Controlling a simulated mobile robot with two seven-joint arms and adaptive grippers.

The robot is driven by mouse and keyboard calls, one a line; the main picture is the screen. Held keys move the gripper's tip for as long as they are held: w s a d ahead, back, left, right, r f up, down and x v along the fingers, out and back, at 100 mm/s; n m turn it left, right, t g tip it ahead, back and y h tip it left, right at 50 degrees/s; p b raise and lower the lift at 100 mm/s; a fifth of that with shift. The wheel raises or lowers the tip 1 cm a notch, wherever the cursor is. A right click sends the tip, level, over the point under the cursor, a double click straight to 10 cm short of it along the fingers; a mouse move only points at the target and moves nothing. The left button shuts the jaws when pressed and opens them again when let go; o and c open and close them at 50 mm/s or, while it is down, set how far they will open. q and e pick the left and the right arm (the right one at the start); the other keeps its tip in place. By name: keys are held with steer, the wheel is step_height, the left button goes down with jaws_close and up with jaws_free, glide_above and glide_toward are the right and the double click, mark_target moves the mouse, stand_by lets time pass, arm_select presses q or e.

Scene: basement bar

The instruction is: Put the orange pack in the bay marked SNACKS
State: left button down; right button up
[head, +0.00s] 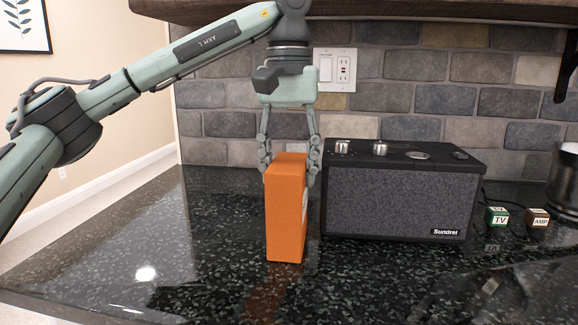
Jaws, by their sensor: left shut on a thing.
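The orange pack (284,212) is an upright orange box in the middle of the head view, over the dark speckled counter. My left gripper (290,168) comes down from above and is shut on the upper part of the pack, with a finger on each side. I cannot tell whether the pack's base touches the counter. My right gripper is not in view. No bay marked SNACKS shows in this view.
A dark Sundrel speaker (398,195) stands just right of the pack. A green TV block (497,216), a brown AMP block (537,217) and a metal container (566,178) are further right. The polished counter (150,235) is clear on the left. A stone-tiled wall (420,100) stands behind.

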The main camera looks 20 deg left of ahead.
arm_select(q)
steer(key=c, duration=0.8)
jaws_free()
steer(key=shift+o, duration=0.2)
